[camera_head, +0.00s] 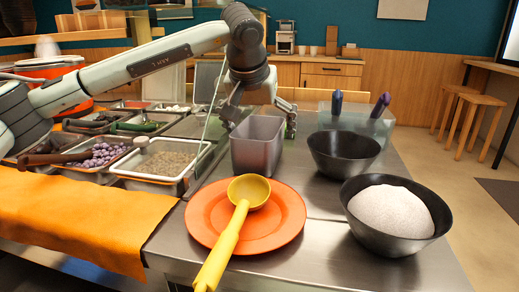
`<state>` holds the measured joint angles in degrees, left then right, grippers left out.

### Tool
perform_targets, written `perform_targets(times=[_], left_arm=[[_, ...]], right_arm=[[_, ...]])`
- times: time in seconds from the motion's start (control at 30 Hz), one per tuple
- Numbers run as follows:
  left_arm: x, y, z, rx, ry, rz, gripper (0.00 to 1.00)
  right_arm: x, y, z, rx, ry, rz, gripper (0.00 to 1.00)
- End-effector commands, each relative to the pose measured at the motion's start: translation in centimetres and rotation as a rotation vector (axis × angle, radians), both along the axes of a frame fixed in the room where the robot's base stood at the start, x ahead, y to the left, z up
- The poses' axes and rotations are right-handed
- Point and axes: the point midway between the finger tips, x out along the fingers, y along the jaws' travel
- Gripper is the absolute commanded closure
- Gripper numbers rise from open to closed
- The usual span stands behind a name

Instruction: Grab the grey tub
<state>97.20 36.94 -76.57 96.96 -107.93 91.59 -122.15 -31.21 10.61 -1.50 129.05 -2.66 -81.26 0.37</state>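The grey tub (257,150) stands upright on the metal counter, just behind the orange plate. My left gripper (260,118) reaches down from above at the tub's far side. Its fingers are spread wide, one near the tub's left rim and one near its right rim. Whether either finger touches the tub cannot be told. The tub's inside is mostly hidden. My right gripper is out of view.
A yellow ladle (228,240) lies on the orange plate (290,215). A black bowl (345,152) and a black bowl of white grains (395,245) stand to the right. A clear bin (378,125) with purple-handled tools is behind. Topping trays (160,165) and a glass pane are left.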

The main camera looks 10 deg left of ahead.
Motion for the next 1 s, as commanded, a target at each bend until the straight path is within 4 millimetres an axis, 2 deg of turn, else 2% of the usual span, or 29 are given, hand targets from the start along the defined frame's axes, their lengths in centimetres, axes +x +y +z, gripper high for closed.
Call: perform_targets(times=[0.03, 0.4, 0.5, 0.77, 0.87, 1.0], left_arm=[[0.0, 0.0, 0.0, 0.0, 0.0, 0.0, 0.04], [0.0, 0.0, 0.0, 0.0, 0.0, 0.0, 0.5], [0.0, 0.0, 0.1, 0.0, -0.002, 0.0, 0.59], [0.0, 0.0, 0.7, 0.0, -0.003, 0.0, 0.59], [0.1, 0.0, 1.9, -0.001, -0.004, 0.0, 0.59], [0.1, 0.0, 4.8, -0.002, -0.005, 0.001, 0.59]], right_arm=[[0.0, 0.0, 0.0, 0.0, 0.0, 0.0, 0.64], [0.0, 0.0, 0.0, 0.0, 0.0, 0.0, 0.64], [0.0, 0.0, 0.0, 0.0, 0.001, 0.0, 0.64], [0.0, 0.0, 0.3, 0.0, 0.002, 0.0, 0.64], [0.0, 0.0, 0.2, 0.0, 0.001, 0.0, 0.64], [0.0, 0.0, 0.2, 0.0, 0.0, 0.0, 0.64]])
